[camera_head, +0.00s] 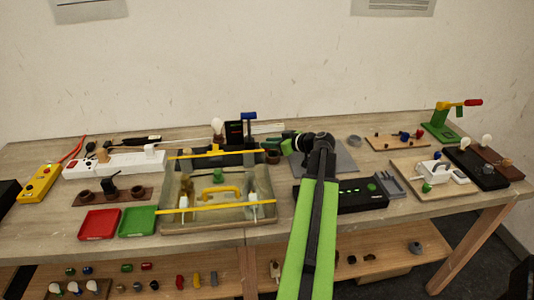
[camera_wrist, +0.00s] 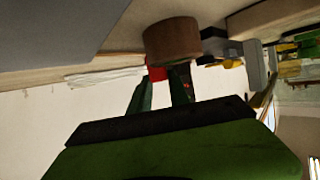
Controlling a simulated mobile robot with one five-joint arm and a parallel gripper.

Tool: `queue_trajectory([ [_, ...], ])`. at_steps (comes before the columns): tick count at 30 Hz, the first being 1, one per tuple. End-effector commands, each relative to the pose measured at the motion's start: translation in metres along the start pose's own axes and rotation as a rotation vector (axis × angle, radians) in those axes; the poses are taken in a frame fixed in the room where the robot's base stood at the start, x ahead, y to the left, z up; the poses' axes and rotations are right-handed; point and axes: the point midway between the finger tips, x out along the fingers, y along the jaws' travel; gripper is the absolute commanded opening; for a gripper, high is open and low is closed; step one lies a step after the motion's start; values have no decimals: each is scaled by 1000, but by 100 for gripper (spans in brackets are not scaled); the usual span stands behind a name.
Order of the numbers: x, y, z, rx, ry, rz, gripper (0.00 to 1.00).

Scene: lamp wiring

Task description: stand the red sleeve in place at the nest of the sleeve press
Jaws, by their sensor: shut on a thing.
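My gripper (camera_head: 287,145) reaches left over the back of the table, beside a small brown cup (camera_head: 273,157). In the wrist view my gripper (camera_wrist: 160,82) is shut on the red sleeve (camera_wrist: 157,73), a small red piece between its two green fingers. The wrist picture is upside down. The brown cup (camera_wrist: 172,40) shows right at the fingertips and partly hides the sleeve; whether they touch I cannot tell. A black stand with a blue top (camera_head: 249,117) is just left of the gripper. A green stand with a red-ended lever (camera_head: 440,125) is at far right. Which one is the sleeve press is unclear.
A tray with yellow bars (camera_head: 172,220) lies left of my arm. A black box with green lights (camera_head: 345,200) lies beneath the arm, and a grey mat (camera_head: 340,160) behind it. Red (camera_head: 98,224) and green (camera_head: 137,221) trays lie at the front left.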

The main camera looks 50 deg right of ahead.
Motion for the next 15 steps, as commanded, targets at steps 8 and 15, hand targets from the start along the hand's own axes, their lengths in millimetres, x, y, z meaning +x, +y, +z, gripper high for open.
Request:
queue_trajectory([
  [8, 2, 0, 6, 0, 0, 0, 0],
  [15, 3, 0, 9, 0, 0, 1, 37],
])
